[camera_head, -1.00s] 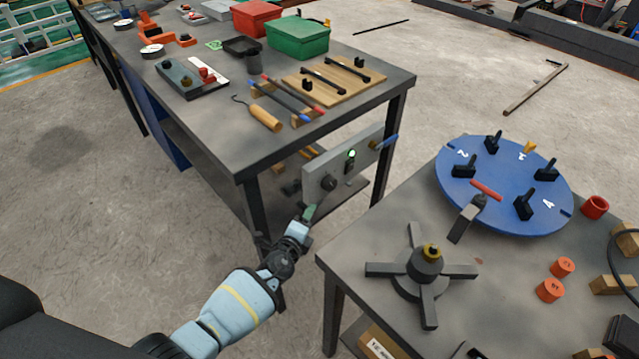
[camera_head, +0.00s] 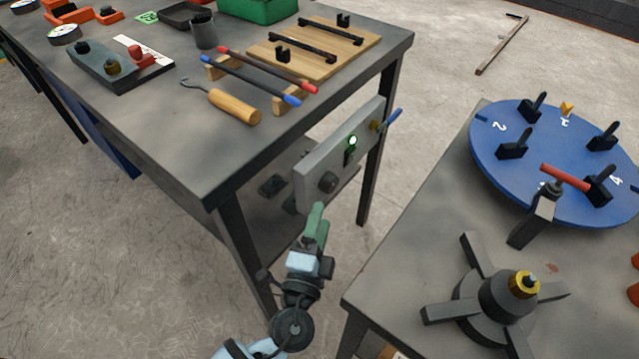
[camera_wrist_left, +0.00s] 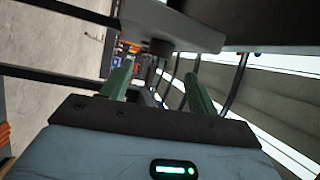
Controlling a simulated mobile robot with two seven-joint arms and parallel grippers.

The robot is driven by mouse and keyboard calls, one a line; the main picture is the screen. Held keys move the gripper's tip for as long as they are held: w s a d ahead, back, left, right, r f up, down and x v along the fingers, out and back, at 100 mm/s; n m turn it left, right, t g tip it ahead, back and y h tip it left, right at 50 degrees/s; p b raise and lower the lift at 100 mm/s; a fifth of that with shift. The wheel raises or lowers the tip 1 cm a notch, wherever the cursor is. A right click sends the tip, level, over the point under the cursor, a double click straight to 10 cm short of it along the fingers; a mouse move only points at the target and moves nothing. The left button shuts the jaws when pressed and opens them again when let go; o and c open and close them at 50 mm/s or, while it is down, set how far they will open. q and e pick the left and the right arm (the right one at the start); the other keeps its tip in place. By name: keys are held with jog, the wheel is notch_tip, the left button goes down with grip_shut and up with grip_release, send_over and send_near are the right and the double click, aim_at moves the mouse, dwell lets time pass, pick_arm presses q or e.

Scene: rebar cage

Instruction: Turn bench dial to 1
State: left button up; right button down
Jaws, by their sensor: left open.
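A grey panel (camera_head: 350,150) is mounted at the end of the dark workbench, under its top. A dark round dial knob (camera_head: 328,182) is on the panel's lower left part; its marks are too small to read. My left gripper (camera_head: 317,212), with green fingers, is open just below and in front of the knob. In the left wrist view its two fingers (camera_wrist_left: 158,72) are spread apart. The dark knob (camera_wrist_left: 160,47) shows between and beyond them, under the grey panel (camera_wrist_left: 175,28). I see no contact. My right gripper is not in view.
The panel also has a lit green lamp (camera_head: 352,141) and a blue-handled lever (camera_head: 392,120). The workbench top (camera_head: 190,150) overhangs close by. A second table (camera_head: 425,230) with a blue disc (camera_head: 540,165) and a spoked fixture (camera_head: 490,300) stands right of my arm.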

aim_at(329, 192)
pick_arm(q)
jog(key=x, duration=0.7)
jog(key=shift+s+d+r+p, duration=0.1)
jog(key=shift+d+r+p, duration=0.05)
jog(key=shift+p, duration=0.25)
jog(key=shift+w, duration=0.4)
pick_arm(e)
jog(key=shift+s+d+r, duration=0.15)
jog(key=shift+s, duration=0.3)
